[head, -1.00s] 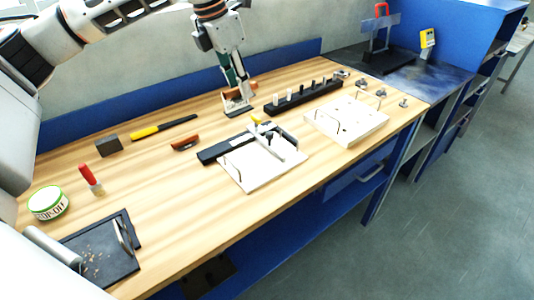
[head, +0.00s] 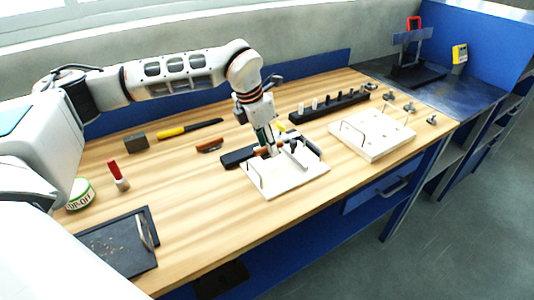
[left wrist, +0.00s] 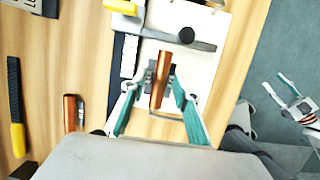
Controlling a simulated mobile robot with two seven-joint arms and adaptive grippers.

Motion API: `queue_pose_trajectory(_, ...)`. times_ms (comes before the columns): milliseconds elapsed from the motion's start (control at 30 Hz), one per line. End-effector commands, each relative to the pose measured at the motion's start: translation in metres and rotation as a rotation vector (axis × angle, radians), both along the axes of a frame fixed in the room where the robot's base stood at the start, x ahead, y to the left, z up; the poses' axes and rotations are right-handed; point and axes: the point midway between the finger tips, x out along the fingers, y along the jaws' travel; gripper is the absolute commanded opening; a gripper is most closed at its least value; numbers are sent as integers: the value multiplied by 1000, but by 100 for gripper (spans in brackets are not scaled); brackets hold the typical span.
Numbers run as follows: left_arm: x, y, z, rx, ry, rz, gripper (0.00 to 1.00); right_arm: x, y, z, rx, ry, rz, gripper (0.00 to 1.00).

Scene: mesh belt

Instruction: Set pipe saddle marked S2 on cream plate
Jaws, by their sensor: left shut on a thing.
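My left gripper (head: 270,150) is shut on a copper-coloured pipe saddle (left wrist: 161,80), which shows between the teal fingers in the left wrist view. It holds the saddle over the near cream plate (head: 305,178), which has a wire loop at its left. I cannot tell whether the saddle touches the plate, and no S2 mark is readable. A second copper-coloured piece (head: 209,145) lies on the bench to the left; it also shows in the left wrist view (left wrist: 70,113). My right gripper (left wrist: 273,82) is open and empty above the floor, at the right of the left wrist view.
A grey bar with a dark knob (left wrist: 187,36) crosses the near plate beside the saddle. Another pale plate (head: 372,140) with wire loops lies to the right. A black rack (head: 330,105) stands behind. A yellow-handled tool (head: 172,132) lies back left.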

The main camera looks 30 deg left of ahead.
Motion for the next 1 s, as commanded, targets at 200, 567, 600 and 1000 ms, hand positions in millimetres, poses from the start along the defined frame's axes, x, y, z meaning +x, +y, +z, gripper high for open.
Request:
queue_pose_trajectory(200, -1, 0, -31, 0, 4, -1, 0, 0, -1, 2, -1, -1, 0, 40)
queue_pose_trajectory(567, 0, 0, -38, 0, 1, 0, 0, 1, -1, 2, -2, -4, 0, 40)
queue_pose_trajectory(600, 0, 0, -39, 0, 1, 0, 0, 1, -1, 2, -2, -4, 0, 40)
queue_pose_trajectory(1000, -1, 0, -39, 0, 2, 0, 38, 1, -1, 2, -2, -4, 0, 40)
